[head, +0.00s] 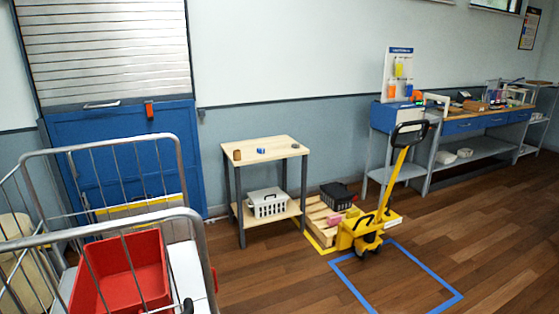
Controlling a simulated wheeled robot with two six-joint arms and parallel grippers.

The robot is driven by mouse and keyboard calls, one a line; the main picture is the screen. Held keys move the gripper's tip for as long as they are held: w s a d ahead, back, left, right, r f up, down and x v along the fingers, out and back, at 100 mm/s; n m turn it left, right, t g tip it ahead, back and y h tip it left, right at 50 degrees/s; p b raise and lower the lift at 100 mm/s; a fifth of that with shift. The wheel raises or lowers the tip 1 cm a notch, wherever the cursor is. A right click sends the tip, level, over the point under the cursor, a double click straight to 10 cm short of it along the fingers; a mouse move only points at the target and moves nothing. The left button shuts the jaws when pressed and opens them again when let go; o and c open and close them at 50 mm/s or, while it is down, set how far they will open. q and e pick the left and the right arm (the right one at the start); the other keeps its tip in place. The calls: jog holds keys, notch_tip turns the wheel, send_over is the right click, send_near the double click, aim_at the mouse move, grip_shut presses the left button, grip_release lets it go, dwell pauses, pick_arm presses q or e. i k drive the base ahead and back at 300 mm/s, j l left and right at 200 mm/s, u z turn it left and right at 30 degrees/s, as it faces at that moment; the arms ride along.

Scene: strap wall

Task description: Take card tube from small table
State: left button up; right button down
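The small table (278,147) stands against the wall left of centre, with a light wooden top, dark legs and a lower shelf. A short brown cylinder, which looks like the card tube (237,155), stands upright near the left end of its top. A small blue object (261,150) lies near the middle of the top, and a small dark object (295,145) lies near the right end. Neither of my grippers is in view.
A white basket (268,203) sits on the table's lower shelf. A wire cart (190,213) with a red bin (122,272) fills the lower left. A yellow pallet truck (366,230) and pallet stand right of the table. Floor in front of the table is clear.

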aim_at(237, 155)
jog(key=i+l, duration=0.6)
jog(key=i+l+u, duration=0.15)
jog(key=i+l, duration=1)
jog(key=l, duration=0.25)
jog(key=i+j+u, duration=0.05)
